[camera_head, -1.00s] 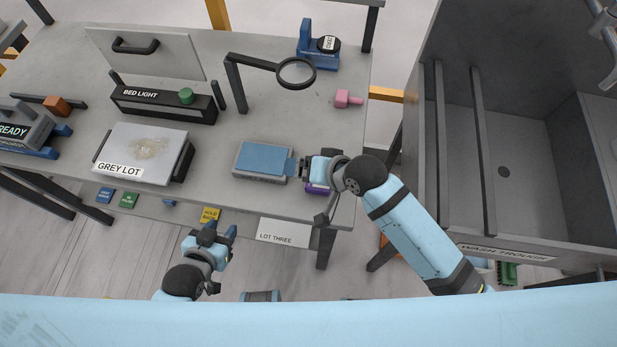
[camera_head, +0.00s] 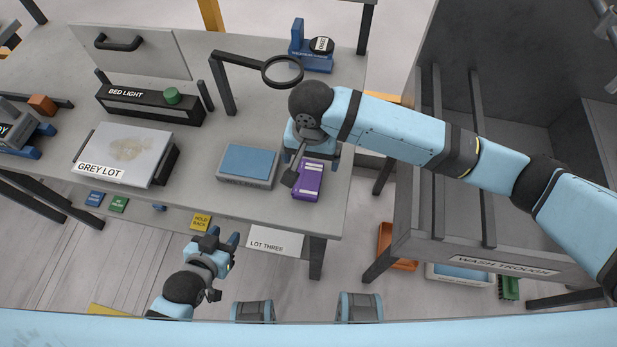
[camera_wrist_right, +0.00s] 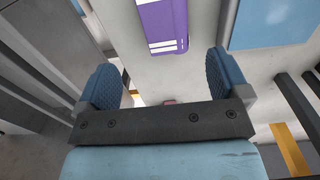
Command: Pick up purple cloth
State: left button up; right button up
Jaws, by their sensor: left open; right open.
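The purple cloth (camera_head: 307,180) is a folded purple block with white stripes, lying on the stone slab (camera_head: 225,130) near its right front corner. It also shows at the top of the right wrist view (camera_wrist_right: 163,22). My right gripper (camera_wrist_right: 163,80) is open, with nothing between its two blue fingers; the cloth lies beyond the fingertips in that view. My left gripper (camera_head: 225,246) is open and empty, low in front of the slab's front edge.
A blue-topped grey block (camera_head: 248,165) lies left of the cloth. A black-framed magnifier (camera_head: 282,70) stands behind. The grey lot plate (camera_head: 122,154) is further left. The wash trough (camera_head: 500,262) stands to the right, across a gap.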

aim_at(309, 176)
jog(key=f, duration=0.9)
jog(key=shift+w+a+f, duration=0.2)
jog(key=shift+a+f, duration=0.05)
jog(key=shift+f, duration=0.05)
jog(key=c, duration=1)
